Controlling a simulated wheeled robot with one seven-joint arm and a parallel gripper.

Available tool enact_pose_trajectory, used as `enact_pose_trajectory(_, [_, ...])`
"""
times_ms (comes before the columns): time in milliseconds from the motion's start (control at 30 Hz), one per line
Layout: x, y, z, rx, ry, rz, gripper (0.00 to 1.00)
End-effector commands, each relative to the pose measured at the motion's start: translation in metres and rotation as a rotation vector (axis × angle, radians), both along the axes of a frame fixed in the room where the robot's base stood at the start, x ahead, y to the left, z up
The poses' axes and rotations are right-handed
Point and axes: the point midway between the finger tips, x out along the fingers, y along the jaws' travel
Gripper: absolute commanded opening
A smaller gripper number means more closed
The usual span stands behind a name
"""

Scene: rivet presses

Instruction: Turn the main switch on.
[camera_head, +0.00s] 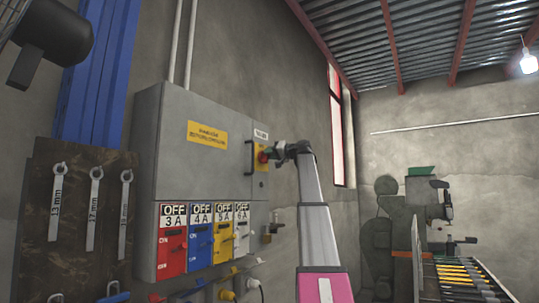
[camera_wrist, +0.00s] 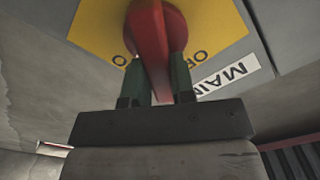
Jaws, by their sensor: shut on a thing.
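The main switch is a red rotary knob (camera_wrist: 155,40) on a yellow plate (camera_wrist: 215,28). In the wrist view a white label (camera_wrist: 228,80) reading "MAIN" sits beside the plate, upside down. My gripper (camera_wrist: 160,72) has its two dark green fingers on either side of the knob's red handle, shut on it. In the head view my gripper (camera_head: 268,155) is at the right part of the grey cabinet (camera_head: 210,165), and the red knob (camera_head: 262,157) shows just left of it. Part of the plate's lettering is hidden by the knob and fingers.
Below on the cabinet are red (camera_head: 172,250), blue (camera_head: 199,245), yellow (camera_head: 222,240) and white (camera_head: 242,235) switches with "OFF" signs above. A black door handle (camera_head: 250,155) is close to the knob.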

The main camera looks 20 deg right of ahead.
Motion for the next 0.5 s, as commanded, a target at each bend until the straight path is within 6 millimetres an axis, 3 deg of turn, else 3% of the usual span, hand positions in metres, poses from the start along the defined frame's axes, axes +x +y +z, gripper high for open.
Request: enact_pose_trajectory(500, [0.0041,-0.0060,-0.0089,0.386,0.302,-0.001,0.00])
